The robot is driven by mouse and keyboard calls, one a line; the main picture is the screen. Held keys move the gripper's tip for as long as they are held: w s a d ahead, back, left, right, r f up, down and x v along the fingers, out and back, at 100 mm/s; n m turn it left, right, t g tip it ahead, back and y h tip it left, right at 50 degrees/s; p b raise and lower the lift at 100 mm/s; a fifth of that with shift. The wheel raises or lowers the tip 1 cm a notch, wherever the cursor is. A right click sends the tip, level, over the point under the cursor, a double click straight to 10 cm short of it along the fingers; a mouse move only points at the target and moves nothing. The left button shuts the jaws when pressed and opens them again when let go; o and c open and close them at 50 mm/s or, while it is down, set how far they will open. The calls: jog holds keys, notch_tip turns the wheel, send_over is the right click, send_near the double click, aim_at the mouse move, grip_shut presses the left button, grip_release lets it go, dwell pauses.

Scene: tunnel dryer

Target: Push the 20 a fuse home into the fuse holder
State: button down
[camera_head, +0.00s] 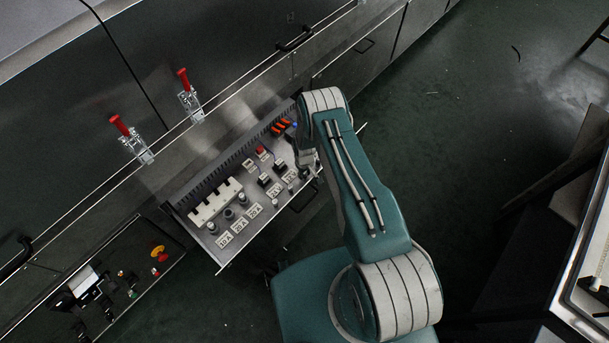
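A grey panel (232,257) lies in an open drawer-like tray. On its left part is a white block with upright ridges (215,203). Beside it stand a few small round fittings, at the front (213,228), middle (228,213) and back (242,198), with white printed labels (239,225) next to them. The label text is too small to read surely, so I cannot tell which fitting is the 20 A fuse or its holder. My gripper (307,160) is over the panel's right end, partly hidden by my arm. I cannot see its fingertips clearly or whether it holds anything.
Orange and dark connectors (281,126) and a red button (261,150) sit on the panel's right part. Two red-handled toggle clamps (131,138) (189,97) stand on the ledge behind. A control box with a red-yellow stop button (158,253) is at lower left.

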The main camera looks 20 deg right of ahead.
dwell(0.3)
notch_tip(320, 180, up, 9)
jog(key=shift+r, duration=0.4)
dwell(0.3)
jog(key=shift+a+r, duration=0.1)
